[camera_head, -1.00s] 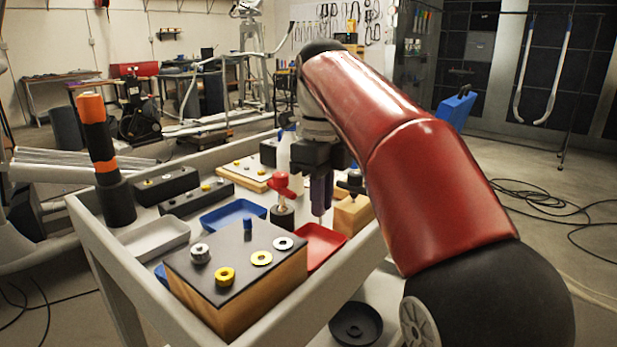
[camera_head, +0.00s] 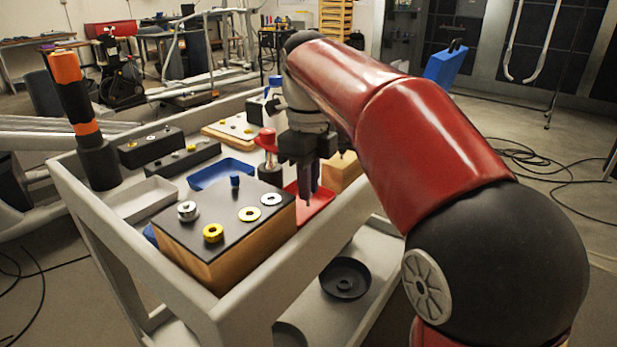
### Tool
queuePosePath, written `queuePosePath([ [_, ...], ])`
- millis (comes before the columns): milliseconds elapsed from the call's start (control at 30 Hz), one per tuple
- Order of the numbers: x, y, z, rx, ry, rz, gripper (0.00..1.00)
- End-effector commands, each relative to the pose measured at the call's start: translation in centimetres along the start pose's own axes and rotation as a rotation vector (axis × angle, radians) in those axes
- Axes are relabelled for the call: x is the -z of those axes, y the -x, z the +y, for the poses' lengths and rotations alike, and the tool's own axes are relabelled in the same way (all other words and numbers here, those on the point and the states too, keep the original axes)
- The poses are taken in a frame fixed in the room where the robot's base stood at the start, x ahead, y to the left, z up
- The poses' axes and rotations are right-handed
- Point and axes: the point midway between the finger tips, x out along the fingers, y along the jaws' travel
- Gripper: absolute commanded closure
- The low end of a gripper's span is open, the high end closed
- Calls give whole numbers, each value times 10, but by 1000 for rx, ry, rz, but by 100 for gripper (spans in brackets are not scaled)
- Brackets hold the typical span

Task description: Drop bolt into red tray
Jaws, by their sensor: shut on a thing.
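The red tray (camera_head: 318,209) lies on the cart top, right of the wooden block with the black top. My gripper (camera_head: 308,200) points down over the tray, with its dark fingers close together. It is shut on the bolt, but the bolt itself is too small and dark to make out between the fingertips. The fingers hide part of the tray. I cannot tell how high the fingertips are above the tray floor.
The black-topped wooden block (camera_head: 225,222) carries several washers and nuts. A blue tray (camera_head: 220,172) and a grey tray (camera_head: 138,200) lie to the left. A red-topped post (camera_head: 267,145) stands close left of my gripper. The cart's raised rim (camera_head: 290,268) runs along the front.

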Motion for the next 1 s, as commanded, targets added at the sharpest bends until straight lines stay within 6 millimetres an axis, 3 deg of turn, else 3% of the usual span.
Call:
queuePosePath([
  [33,0,0,0,0,0,0,85],
  [233,0,0,0,0,0,0,61],
  [567,0,5,0,0,0,0,61],
  [1000,-1,67,-1,1,0,-1,61],
])
